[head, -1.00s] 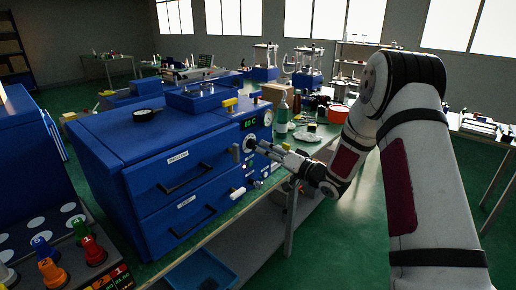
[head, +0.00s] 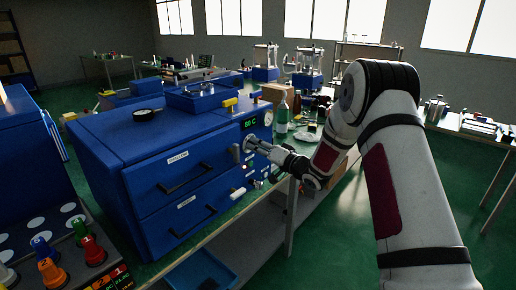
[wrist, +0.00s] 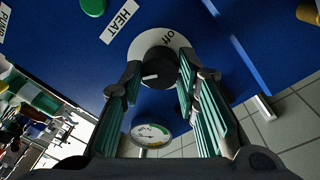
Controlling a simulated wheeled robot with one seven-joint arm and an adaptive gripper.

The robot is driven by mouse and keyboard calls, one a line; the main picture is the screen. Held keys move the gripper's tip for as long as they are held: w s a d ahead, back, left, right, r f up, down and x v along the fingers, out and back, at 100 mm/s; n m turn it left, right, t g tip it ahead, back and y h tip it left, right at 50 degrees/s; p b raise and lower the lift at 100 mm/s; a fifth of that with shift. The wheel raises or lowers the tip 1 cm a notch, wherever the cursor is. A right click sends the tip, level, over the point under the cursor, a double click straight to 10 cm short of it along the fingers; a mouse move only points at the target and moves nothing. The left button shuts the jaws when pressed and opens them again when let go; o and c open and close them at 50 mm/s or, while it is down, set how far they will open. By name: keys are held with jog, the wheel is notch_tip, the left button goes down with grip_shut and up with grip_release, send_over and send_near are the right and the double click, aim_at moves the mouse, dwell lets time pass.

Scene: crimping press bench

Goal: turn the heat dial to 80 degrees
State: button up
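The heat dial (wrist: 160,68) is a black knob on a white ring marked "off", under a HEAT label (wrist: 120,22) on the blue press front. Its pale mark points to the left in the wrist view. My gripper (wrist: 158,76) faces it with its two green-padded fingers apart, one on each side of the knob. I cannot tell whether either fingertip touches it. In the head view, my gripper (head: 250,147) is at the front panel of the blue press (head: 150,150). The green display (head: 250,123) seems to read 80 C.
A round gauge (wrist: 150,134) sits beside the dial, and a green button (wrist: 93,6) is near the HEAT label. A small black pan (head: 147,114) lies on top of the press.

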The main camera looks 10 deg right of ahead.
jog(key=shift+n, duration=0.3)
jog(key=n+y+b, duration=0.1)
jog(key=n+b, duration=0.9)
jog(key=n, duration=0.1)
jog(key=n+g+b, duration=0.1)
jog(key=n+b, duration=0.9)
jog(key=n, duration=0.1)
jog(key=n+y+b, duration=0.1)
jog(key=n+b, duration=0.9)
jog(key=shift+w+d+f+n+y, duration=0.2)
jog(key=shift+n+y, duration=0.1)
jog(key=shift+n, duration=0.1)
jog(key=shift+r+n, duration=0.1)
jog(key=shift+n, duration=0.2)
jog(key=o, duration=1.2)
jog(key=shift+c, duration=0.2)
